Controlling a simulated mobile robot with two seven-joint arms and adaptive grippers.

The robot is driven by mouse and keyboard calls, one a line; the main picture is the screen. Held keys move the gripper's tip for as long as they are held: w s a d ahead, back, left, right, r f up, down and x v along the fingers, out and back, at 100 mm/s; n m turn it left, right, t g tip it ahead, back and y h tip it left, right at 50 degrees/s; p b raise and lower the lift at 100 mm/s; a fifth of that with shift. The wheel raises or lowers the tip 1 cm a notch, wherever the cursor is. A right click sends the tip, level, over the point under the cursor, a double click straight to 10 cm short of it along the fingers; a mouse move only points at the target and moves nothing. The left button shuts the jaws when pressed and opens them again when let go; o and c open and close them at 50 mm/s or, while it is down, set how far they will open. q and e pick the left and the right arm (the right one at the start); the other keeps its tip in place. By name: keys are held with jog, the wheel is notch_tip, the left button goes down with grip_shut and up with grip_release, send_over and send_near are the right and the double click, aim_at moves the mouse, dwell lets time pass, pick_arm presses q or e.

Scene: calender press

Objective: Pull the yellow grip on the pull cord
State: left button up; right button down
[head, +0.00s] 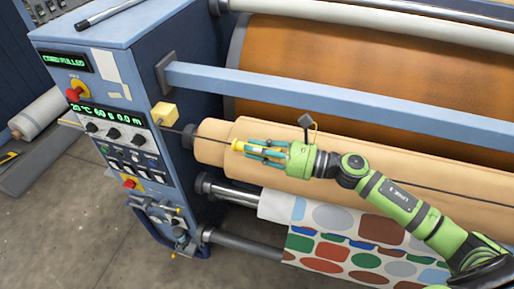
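The yellow grip (237,145) sits on the dark pull cord (360,180), which runs across the press in front of the tan roll. My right gripper (247,149) reaches in from the right, its green fingers pointing left. The fingertips are at the yellow grip, touching or very close to it. Whether they are closed on it is too small to tell. A yellow box (165,114) is on the cabinet's side, up and left of the grip. The upper green display (65,61) seems to read "CORD PULLED". My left gripper is not in view.
The blue cabinet (120,35) with knobs and buttons stands at left. A light blue rail (330,100) crosses above the cord, before a large brown roller (330,60). The tan roll (213,150) and patterned cloth (350,250) lie behind and below. The floor (60,220) at lower left is clear.

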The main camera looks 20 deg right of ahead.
jog(key=s+a, duration=0.2)
jog(key=s, duration=0.1)
jog(key=shift+s+a, duration=0.25)
jog(key=shift+s, duration=0.05)
jog(key=c, duration=1.1)
grip_release()
jog(key=shift+s, duration=0.1)
jog(key=v, duration=1.2)
